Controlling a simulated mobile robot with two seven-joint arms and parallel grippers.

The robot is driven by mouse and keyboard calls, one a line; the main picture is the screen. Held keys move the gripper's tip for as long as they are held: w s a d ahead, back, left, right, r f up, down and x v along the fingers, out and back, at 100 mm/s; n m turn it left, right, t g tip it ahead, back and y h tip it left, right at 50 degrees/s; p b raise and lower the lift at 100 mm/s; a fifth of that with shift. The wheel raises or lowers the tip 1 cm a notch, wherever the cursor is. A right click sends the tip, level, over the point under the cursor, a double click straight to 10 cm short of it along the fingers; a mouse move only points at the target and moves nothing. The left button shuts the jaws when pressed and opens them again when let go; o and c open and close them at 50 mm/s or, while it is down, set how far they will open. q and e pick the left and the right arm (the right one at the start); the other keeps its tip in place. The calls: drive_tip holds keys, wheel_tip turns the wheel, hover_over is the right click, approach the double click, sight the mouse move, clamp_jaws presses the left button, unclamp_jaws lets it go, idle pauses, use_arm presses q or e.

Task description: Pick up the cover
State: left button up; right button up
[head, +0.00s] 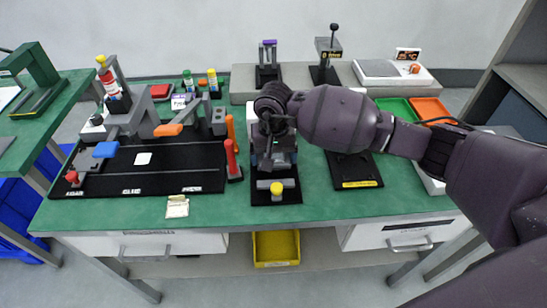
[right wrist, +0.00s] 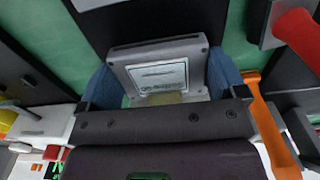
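A grey, box-like part with a framed label, which looks like the cover (right wrist: 160,50), lies between the two blue fingers of my right gripper (right wrist: 165,82) in the right wrist view. The fingers are spread wide, one at each side of it. I cannot tell whether they touch it or press on it. In the head view my right gripper (head: 275,158) points down over the black mat (head: 262,198) at the middle of the bench, and my arm hides much of what is there. My left gripper is not in view.
A red-handled tool (head: 231,158) and an orange handle (right wrist: 275,130) stand close beside my right gripper. A black fixture board (head: 150,175) fills the left; green and orange trays (head: 428,108) lie back right.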

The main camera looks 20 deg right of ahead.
drive_tip(key=shift+c, duration=1.3)
wheel_tip(320, 180, up, 20)
drive_tip(key=p, duration=0.1)
drive_tip(key=shift+p, duration=0.4)
